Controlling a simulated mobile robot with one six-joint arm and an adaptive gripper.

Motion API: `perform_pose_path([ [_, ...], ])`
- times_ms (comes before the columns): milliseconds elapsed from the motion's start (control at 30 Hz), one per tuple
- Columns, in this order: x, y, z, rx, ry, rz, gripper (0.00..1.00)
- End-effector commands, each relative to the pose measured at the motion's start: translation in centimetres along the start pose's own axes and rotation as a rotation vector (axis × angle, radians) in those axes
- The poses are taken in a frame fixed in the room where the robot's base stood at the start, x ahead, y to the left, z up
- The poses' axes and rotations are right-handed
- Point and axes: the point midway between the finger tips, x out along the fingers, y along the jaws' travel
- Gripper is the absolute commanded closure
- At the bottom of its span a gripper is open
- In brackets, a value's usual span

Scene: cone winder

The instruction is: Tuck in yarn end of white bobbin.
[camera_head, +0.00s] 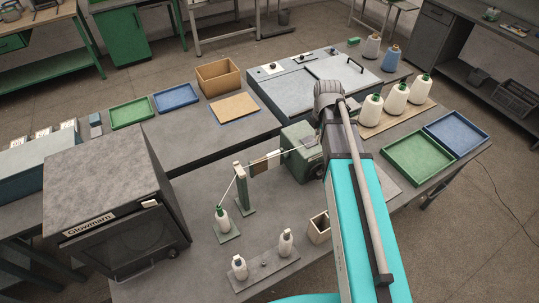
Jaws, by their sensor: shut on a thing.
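A small white bobbin (222,219) with a dark green top stands on a green base on the table, and a thin yarn rises from it to a post guide (239,172). Two more small white bobbins, one at the left (239,268) and one at the right (286,243), stand on a grey plate. I cannot tell which bobbin is the task's, and no loose yarn end shows clearly. The green-grey winder (300,160) stands beyond the guide, partly behind my arm. My teal arm reaches up from the lower right to the winder; its fingers are hidden.
Large white cones (396,99) stand on a board at the right, near a green tray (418,158) and a blue tray (456,132). A dark box-shaped machine (112,200) blocks the left. A small open box (319,229) stands beside my arm.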

Motion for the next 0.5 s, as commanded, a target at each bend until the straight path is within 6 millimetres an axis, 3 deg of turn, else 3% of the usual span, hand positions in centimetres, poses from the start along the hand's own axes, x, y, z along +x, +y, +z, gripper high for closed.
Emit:
perform_pose_path([
  [267, 2.9, 0.0, 0.0, 0.000, 0.000, 0.000, 0.99],
  [500, 7.0, 0.0, 0.0, 0.000, 0.000, 0.000, 0.99],
])
